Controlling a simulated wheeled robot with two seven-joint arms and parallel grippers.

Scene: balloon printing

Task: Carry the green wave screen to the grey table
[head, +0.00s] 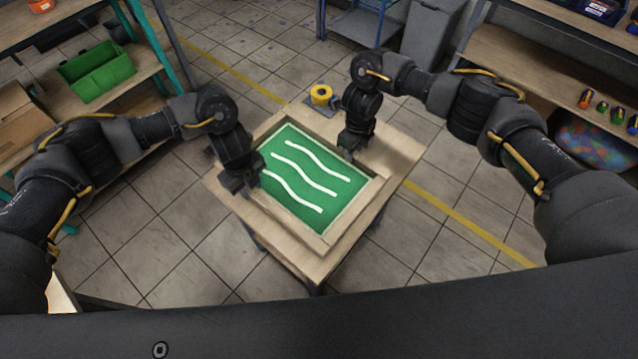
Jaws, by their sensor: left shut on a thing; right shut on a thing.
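The green wave screen (325,198) is a green panel with white wavy lines in a pale wooden frame. It lies on or just above a small wooden table (398,160) in the middle of the head view; I cannot tell whether it touches the top. My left gripper (243,188) is shut on the left side of its frame. My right gripper (348,152) is shut on its far right side. The fingertips are partly hidden by the gripper bodies. I cannot make out a grey table for certain.
A shelf on the left holds a green bin (97,72). Shelves on the right hold small bottles (602,106). A grey bin (430,35) stands at the back. Tiled floor around the table is open.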

